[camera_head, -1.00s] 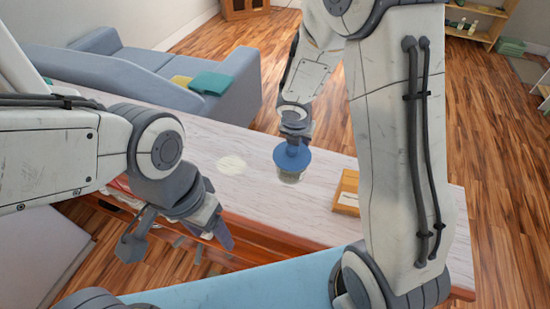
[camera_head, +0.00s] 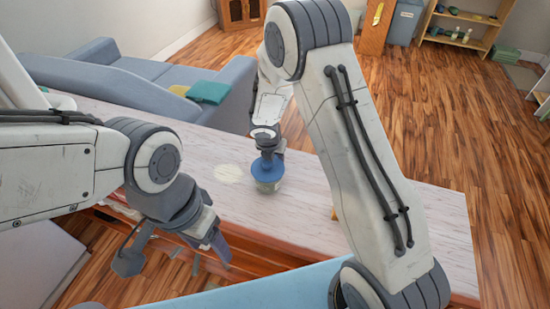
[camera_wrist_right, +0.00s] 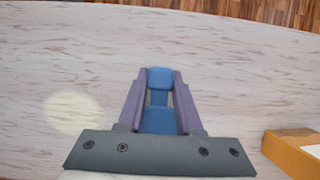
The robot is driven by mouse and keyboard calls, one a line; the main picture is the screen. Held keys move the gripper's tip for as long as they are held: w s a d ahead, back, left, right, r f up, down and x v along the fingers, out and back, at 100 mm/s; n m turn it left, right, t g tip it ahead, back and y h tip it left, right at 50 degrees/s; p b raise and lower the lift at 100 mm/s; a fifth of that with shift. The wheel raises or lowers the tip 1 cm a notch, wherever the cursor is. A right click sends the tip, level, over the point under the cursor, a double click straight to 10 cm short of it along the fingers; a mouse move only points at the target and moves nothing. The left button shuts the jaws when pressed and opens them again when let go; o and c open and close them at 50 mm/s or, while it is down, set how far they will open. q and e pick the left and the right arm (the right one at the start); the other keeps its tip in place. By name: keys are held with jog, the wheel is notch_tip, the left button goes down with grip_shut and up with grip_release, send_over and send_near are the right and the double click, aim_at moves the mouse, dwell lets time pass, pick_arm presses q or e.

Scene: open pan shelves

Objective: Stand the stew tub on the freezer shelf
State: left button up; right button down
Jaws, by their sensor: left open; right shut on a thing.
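The stew tub appears as a blue-lidded tub (camera_head: 268,174) with a pale greenish body, upright over the white table. I cannot tell whether its base touches the table. My right gripper (camera_head: 267,150) is shut on the lid's raised blue grip from above. In the right wrist view, the blue lid (camera_wrist_right: 158,120) shows between the purple fingers of that gripper (camera_wrist_right: 160,80); the tub's body is hidden there. My left gripper (camera_head: 175,252) is open and empty near the table's front edge, left of the tub. I cannot make out a freezer shelf in either view.
A pale round patch (camera_head: 229,173) lies on the tabletop (camera_head: 320,185) left of the tub. A wooden box (camera_wrist_right: 292,150) stands to the right, mostly hidden by my right arm in the head view. A grey-blue sofa (camera_head: 120,80) is behind the table. Shelves (camera_head: 470,25) stand far right.

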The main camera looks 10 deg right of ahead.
jog(key=shift+f, duration=0.2)
jog(key=c, duration=0.6)
grip_release()
jog(key=shift+r, duration=0.1)
